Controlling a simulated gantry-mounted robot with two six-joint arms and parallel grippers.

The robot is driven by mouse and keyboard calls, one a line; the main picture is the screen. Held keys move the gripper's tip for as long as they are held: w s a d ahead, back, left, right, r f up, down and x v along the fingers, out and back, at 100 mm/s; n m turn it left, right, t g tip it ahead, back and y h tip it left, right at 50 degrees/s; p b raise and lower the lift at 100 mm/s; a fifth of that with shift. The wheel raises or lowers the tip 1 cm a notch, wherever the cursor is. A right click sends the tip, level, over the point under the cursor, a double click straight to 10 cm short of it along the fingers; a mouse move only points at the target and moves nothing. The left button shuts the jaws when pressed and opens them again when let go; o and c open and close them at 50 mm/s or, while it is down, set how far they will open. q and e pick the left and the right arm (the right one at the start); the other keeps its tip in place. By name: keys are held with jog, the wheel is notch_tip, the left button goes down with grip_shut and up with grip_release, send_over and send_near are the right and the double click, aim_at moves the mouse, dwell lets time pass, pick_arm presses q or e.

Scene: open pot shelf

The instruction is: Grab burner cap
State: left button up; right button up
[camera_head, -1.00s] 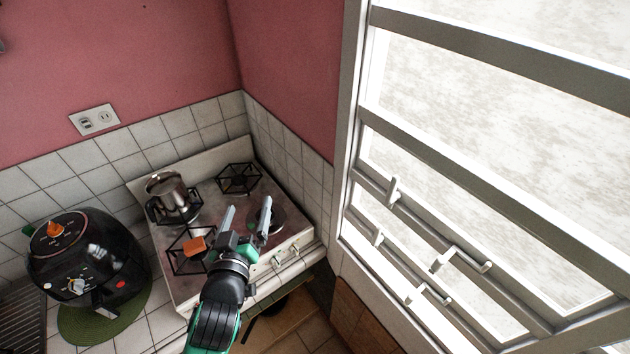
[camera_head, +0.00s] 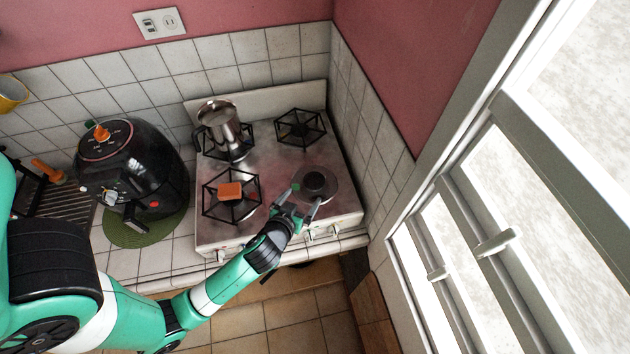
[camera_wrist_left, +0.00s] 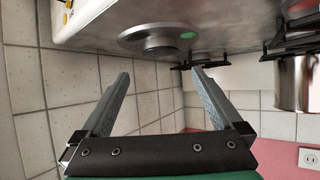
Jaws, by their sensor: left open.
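The burner cap (camera_head: 314,181) is a dark round disc on the front right burner of the stove. No grate stands over that burner. It also shows in the left wrist view as a grey round burner piece (camera_wrist_left: 160,43), upside down near the top. My left gripper (camera_head: 306,197) is open at the near side of this burner. In the wrist view its two fingers (camera_wrist_left: 160,75) are apart, with nothing held between them, and the burner piece appears beyond the tips. I cannot tell whether the fingers touch it. My right gripper is not in view.
A metal pot (camera_head: 222,124) stands on the back left grate. The back right grate (camera_head: 300,128) is empty. A black air fryer (camera_head: 135,170) stands left of the stove. A tiled wall and window frame bound the right.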

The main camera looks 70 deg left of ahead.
aim_at(314, 180)
pick_arm(q)
jog(key=x, duration=1)
jog(key=shift+r, duration=0.15)
jog(key=c, duration=1.1)
jog(key=shift+c, duration=0.2)
jog(key=shift+r, duration=0.1)
notch_tip(314, 180, up, 3)
jog(key=shift+f, duration=0.1)
jog(key=w+r+p+v, duration=0.1)
jog(key=p+v, duration=0.9)
jog(key=v, duration=0.7)
jog(key=shift+r+p, duration=0.35)
